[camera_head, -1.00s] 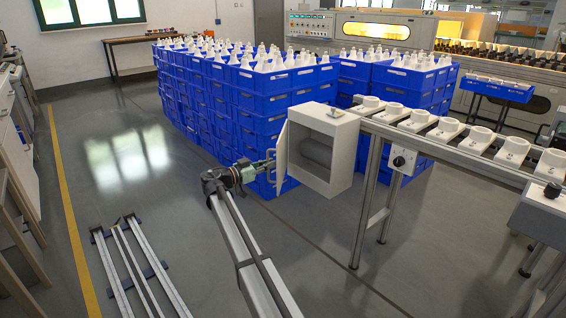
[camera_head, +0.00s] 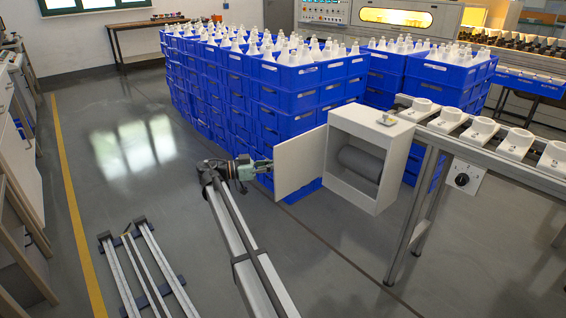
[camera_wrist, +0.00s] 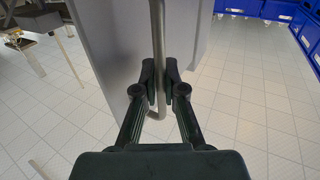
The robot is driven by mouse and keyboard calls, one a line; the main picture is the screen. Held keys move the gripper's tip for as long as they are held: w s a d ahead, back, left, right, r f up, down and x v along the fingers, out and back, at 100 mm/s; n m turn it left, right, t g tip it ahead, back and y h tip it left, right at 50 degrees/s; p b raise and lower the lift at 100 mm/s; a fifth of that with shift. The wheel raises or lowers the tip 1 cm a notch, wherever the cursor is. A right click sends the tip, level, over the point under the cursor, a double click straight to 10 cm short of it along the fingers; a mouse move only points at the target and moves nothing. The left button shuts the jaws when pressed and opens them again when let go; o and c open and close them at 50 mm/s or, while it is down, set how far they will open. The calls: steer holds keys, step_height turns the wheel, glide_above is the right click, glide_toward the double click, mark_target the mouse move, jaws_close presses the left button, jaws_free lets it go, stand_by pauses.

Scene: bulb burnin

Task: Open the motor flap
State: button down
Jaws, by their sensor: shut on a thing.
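The motor flap (camera_head: 300,163) is a white door hinged on the left front edge of the white motor box (camera_head: 395,160). It stands wide open, swung out to the left. The grey motor cylinder (camera_head: 362,162) shows inside the box. My gripper (camera_head: 264,167) is at the flap's free edge. In the wrist view, the flap is a grey panel (camera_wrist: 115,45) and its handle is a thin upright bar (camera_wrist: 157,40). My gripper (camera_wrist: 158,88) is shut on this handle, with a finger on each side of the bar.
The conveyor (camera_head: 480,150) with white holders runs right from the box. Stacked blue crates (camera_head: 285,110) of bulbs stand close behind the flap. Metal rails (camera_head: 145,270) lie on the floor at the lower left. The floor left of my arm is largely clear.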

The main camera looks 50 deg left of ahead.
steer(key=shift+a, duration=0.15)
stand_by(0.3)
steer(key=c, duration=1.2)
jaws_free()
steer(key=shift+w, duration=0.1)
steer(key=shift+c, duration=0.2)
steer(key=v, duration=1.2)
steer(key=shift+f, duration=0.1)
